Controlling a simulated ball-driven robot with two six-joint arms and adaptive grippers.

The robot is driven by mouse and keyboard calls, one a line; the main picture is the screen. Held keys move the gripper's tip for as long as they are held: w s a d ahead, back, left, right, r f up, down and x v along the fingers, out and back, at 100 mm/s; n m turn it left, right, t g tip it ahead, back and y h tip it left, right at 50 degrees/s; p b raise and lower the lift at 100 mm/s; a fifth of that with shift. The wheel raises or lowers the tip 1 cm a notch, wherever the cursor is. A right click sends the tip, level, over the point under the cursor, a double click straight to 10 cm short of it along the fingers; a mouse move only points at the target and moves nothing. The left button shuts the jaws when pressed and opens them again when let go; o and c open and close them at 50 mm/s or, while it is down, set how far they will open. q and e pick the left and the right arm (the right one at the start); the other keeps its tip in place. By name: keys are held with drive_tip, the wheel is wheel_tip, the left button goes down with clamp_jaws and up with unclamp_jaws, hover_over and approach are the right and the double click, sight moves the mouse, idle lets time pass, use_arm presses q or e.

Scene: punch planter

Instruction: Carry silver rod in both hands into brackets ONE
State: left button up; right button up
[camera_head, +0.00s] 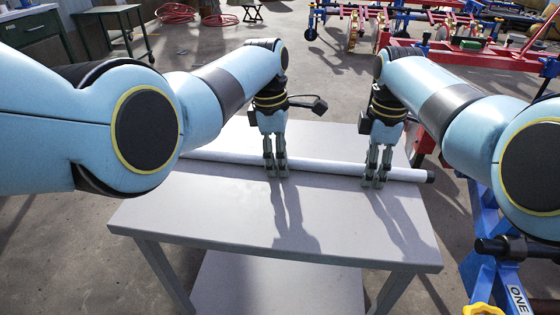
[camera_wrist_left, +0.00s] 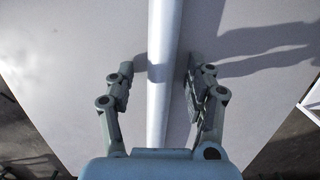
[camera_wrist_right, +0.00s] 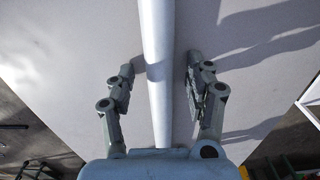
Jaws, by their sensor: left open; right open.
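The silver rod (camera_head: 325,166) lies across the grey table (camera_head: 180,205), with a dark cap at its right end. My left gripper (camera_head: 275,170) is open over the middle of the rod. In the left wrist view the rod (camera_wrist_left: 160,60) runs between its open fingers (camera_wrist_left: 158,85). My right gripper (camera_head: 376,178) is open over the rod nearer its right end. In the right wrist view the rod (camera_wrist_right: 157,60) passes between its open fingers (camera_wrist_right: 158,85). A blue stand marked ONE (camera_head: 517,298) with a dark bracket (camera_head: 505,248) is at lower right. The rod's left end is hidden by my arm.
A red and blue farm machine (camera_head: 440,50) stands behind and to the right of the table. A workbench (camera_head: 112,22) and red hose coils (camera_head: 175,13) are at the back left. The front of the tabletop is clear.

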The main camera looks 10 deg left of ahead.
use_arm(q)
clamp_jaws()
use_arm(e)
clamp_jaws()
use_arm(q)
drive_tip(key=shift+w+r, duration=0.1)
use_arm(e)
drive_tip(key=shift+r, duration=0.1)
